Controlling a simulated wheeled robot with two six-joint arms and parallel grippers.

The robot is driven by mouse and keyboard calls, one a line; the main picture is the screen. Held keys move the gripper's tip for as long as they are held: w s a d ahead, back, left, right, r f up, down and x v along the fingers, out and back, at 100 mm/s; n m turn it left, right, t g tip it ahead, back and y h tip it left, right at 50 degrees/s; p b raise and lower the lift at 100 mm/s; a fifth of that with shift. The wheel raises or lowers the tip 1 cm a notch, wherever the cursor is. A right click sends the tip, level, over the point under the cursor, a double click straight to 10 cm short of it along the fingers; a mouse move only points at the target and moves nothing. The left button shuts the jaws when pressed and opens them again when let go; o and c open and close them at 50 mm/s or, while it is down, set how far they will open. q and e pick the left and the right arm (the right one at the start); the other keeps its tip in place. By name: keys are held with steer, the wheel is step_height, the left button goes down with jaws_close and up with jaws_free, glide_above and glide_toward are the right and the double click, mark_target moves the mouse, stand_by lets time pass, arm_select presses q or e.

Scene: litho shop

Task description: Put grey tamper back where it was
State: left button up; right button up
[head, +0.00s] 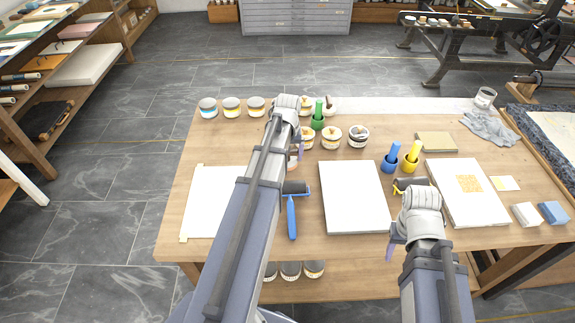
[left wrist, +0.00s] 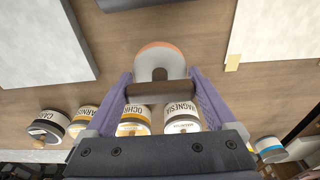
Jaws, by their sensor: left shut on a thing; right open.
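My left gripper (left wrist: 155,92) is shut on the brown handle of the grey tamper (left wrist: 160,62), whose rounded grey body has an orange edge. In the head view the left arm comes down over the middle of the table and hides most of the gripper; a bit of the tamper (head: 292,165) shows beside the arm. I cannot tell whether the tamper touches the table. My right gripper (head: 393,243) is open over the front edge of the table, its purple fingers partly hidden by its arm.
A blue-handled roller (head: 291,215) lies just in front of the tamper. A white slab (head: 352,200) lies to its right, a pale sheet (head: 208,205) to its left. Labelled jars (head: 232,106) line the far side, with a green holder (head: 317,122) near the left arm.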

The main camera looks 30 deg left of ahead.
mark_target(288, 161)
arm_select(q)
step_height(288, 161, down, 4)
steer(key=b, duration=0.3)
steer(key=shift+r, duration=0.25)
steer(key=o, duration=1.5)
steer(key=shift+c, duration=0.2)
step_height(288, 161, up, 12)
steer(key=s+p, duration=0.1)
steer(key=p, duration=1.1)
steer(key=shift+d, duration=0.4)
